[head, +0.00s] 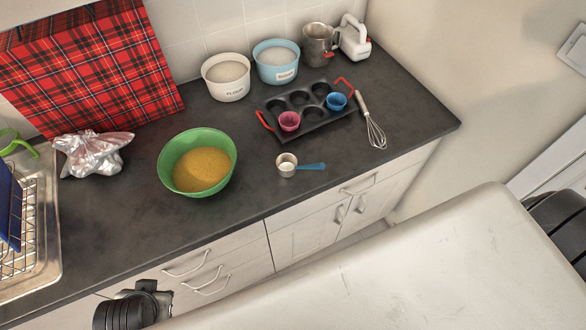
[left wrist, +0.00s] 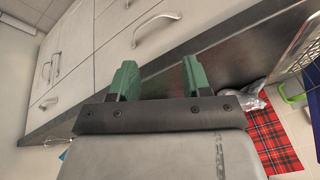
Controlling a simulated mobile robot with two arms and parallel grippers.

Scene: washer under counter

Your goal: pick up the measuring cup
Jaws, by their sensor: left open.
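The measuring cup (head: 286,165) is a small metal cup with a blue handle (head: 312,167) pointing right. It sits on the dark counter near the front edge, right of the green bowl and in front of the muffin tin. My left gripper (left wrist: 157,82) shows in the left wrist view with its two green fingers apart and nothing between them. It is by the counter's front edge and white drawers, away from the cup. Its fingers do not show in the head view. My right gripper is not seen.
A green bowl (head: 190,138) of yellow contents stands left of the cup. A muffin tin (head: 302,124) with pink and blue cups is behind it, and a whisk (head: 374,130) lies to the right. Crumpled foil (head: 92,155) and a dish rack (head: 22,243) are at the left. Counter around the cup is clear.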

